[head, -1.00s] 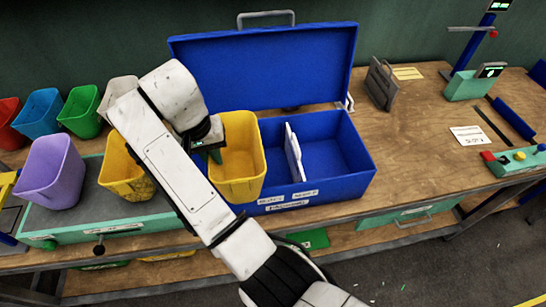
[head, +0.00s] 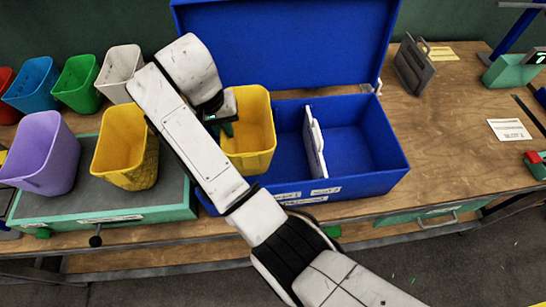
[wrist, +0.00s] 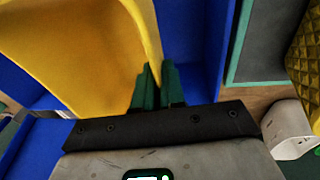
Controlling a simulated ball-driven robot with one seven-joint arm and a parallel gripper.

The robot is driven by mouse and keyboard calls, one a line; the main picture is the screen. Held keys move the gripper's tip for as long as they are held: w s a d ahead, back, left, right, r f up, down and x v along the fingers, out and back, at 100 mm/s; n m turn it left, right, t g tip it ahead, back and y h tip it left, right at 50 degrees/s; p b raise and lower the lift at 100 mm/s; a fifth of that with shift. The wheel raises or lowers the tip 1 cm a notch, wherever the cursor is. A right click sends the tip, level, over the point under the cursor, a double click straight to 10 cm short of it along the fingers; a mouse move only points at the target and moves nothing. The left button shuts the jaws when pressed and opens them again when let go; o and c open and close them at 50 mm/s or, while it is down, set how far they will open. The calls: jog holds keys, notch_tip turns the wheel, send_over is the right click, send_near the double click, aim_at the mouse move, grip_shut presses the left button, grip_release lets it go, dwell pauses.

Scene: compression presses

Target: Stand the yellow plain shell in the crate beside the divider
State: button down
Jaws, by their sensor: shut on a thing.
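The yellow plain shell (head: 250,135) is smooth, open-topped and roughly upright. It is at the left compartment of the blue crate (head: 368,183), left of the white divider (head: 315,145). I cannot tell whether its base touches the crate floor. My gripper (head: 226,127) is shut on the shell's left rim. In the wrist view, the green fingers of my gripper (wrist: 155,84) pinch the edge of the yellow shell (wrist: 75,50), with blue crate walls around it. A second yellow shell (head: 122,150), with a textured side, stands on the grey mat at left.
The crate's blue lid (head: 290,45) stands open behind it. Purple (head: 42,155), white (head: 120,70), green (head: 77,84) and blue (head: 32,86) shells stand at left. The crate's right compartment is empty. A grey bracket-like object (head: 411,65) stands at right.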

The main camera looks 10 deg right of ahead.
notch_tip(320, 180, down, 10)
jog(key=p, duration=0.1)
dwell(0.4)
jog(key=c, duration=1.2)
grip_release()
jog(key=shift+f, duration=0.1)
jog(key=r, duration=0.4)
jog(key=s+a+r, duration=0.1)
jog(key=r, duration=0.7)
jog(key=shift+s+a+b, duration=0.15)
jog(key=shift+a+b, duration=0.15)
jog(key=shift+b, duration=0.05)
